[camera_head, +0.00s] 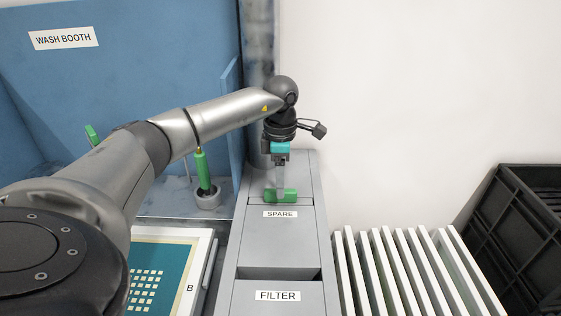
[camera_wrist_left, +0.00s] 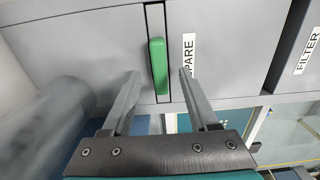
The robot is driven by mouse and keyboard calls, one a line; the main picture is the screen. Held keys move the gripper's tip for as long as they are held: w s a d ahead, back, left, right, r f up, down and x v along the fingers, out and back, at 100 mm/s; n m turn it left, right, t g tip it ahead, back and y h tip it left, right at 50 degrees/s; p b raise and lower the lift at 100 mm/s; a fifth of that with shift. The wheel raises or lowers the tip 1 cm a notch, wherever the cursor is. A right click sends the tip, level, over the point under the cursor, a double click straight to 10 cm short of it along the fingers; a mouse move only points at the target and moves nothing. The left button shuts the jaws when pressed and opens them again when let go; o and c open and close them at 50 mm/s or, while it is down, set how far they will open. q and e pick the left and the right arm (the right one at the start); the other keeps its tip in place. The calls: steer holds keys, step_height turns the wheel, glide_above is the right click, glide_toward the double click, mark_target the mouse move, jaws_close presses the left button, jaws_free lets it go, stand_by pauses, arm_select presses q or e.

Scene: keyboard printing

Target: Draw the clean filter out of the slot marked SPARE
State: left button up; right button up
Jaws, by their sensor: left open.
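The clean filter shows only as its green handle (camera_head: 281,195), which sits in the slot behind the SPARE label (camera_head: 281,214); the rest of it is hidden inside the grey housing (camera_head: 325,245). My left gripper (camera_head: 280,184) is over the handle and open. In the left wrist view its two fingers (camera_wrist_left: 158,84) point at the housing, one on each side of the green handle (camera_wrist_left: 158,62). I see a gap on both sides, and the fingers do not appear to touch it. My right gripper is not in view.
The FILTER slot (camera_head: 278,273) nearer me is an open, dark gap. White-framed screens (camera_head: 405,265) stand at right, beside a black crate (camera_head: 520,235). The blue wash booth (camera_head: 110,95) is at left, with a green-handled tool (camera_head: 202,168) in a grey holder. A screen marked B (camera_head: 190,262) lies below it.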

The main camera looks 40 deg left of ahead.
arm_select(q)
steer(key=shift+f, duration=1.2)
steer(key=shift+c, duration=0.3)
jaws_close()
steer(key=c, duration=0.5)
jaws_free()
steer(key=shift+c, duration=0.2)
jaws_close()
steer(key=shift+r, duration=0.15)
